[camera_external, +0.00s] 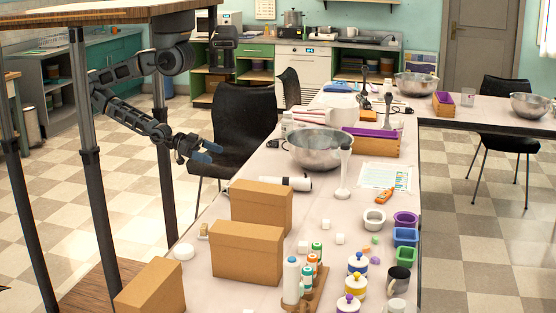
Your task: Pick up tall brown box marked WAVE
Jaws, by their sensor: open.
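Three plain brown boxes stand at the near left part of the long table. One box (262,207) is farther back, a second box (246,255) is just in front of it, and a third box (150,288) is at the near left corner, partly cut off by the frame. No WAVE marking can be read on any of them, so I cannot tell which is the marked one. My gripper (208,153), with blue fingertips, is open and empty. It appears left of and above the boxes in the picture, apart from them.
A metal bowl (319,149), a white cylindrical tool (285,184) and a clear tall vessel (343,175) stand behind the boxes. A bottle rack (308,292) and small jars (357,265) are to the right. A black chair (245,120) stands beyond my gripper.

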